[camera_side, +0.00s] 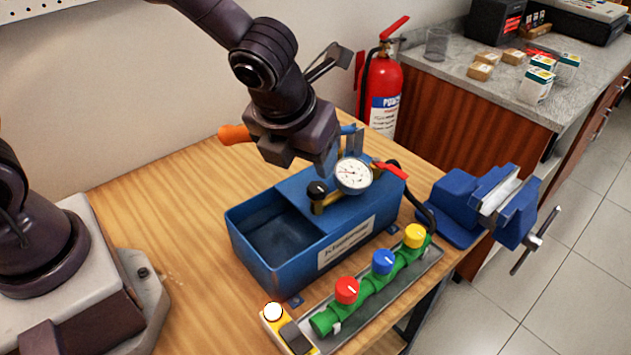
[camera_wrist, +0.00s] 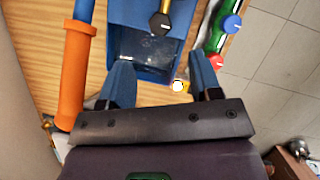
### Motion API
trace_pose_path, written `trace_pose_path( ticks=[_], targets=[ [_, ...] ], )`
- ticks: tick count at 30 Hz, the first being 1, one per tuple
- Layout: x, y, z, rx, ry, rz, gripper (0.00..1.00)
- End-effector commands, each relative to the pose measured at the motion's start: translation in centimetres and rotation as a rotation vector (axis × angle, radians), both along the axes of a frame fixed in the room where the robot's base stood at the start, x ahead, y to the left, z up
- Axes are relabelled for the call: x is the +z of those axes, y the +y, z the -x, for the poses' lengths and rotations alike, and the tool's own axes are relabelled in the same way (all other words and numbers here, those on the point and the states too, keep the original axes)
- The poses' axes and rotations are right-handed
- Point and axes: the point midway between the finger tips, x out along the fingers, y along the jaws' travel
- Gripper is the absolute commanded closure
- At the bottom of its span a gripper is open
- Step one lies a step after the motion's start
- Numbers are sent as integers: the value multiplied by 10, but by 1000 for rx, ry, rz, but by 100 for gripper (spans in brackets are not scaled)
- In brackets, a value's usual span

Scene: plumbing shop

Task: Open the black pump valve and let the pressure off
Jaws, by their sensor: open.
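The black valve knob (camera_side: 317,188) sits on a brass stem on the blue test pump (camera_side: 250,243), left of the round white pressure gauge (camera_side: 353,176). The knob also shows in the wrist view (camera_wrist: 160,23), near the top edge, beyond the fingertips and roughly centred between them. My gripper (camera_side: 341,163) is open and empty, above the pump and close to the knob and gauge. In the wrist view its two blue fingers (camera_wrist: 162,66) stand wide apart over the tank. The gauge needle is too small to read surely.
The pump's orange handle (camera_side: 235,134) reaches out left behind my gripper, beside the left finger in the wrist view. A red lever (camera_side: 390,170) is right of the gauge. A green manifold (camera_side: 365,295) with coloured knobs lies in front; a blue vise (camera_side: 480,205) stands right.

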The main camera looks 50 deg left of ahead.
Motion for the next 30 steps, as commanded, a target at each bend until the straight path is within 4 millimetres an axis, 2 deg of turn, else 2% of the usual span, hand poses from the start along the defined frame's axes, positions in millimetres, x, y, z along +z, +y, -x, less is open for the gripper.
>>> trace_pose_path(
  ticks=[1,6,12,18,25,26,30],
  targets=[
    [-13,1,-2,-2,10,0,42],
    [-45,6,-15,-1,6,1,42],
    [-71,11,-26,0,3,1,42],
    [-81,13,-31,2,1,1,42],
    [-82,13,-31,3,0,1,42],
    [-82,13,-31,3,0,1,44],
    [-81,13,-31,3,0,1,76]
  ],
)
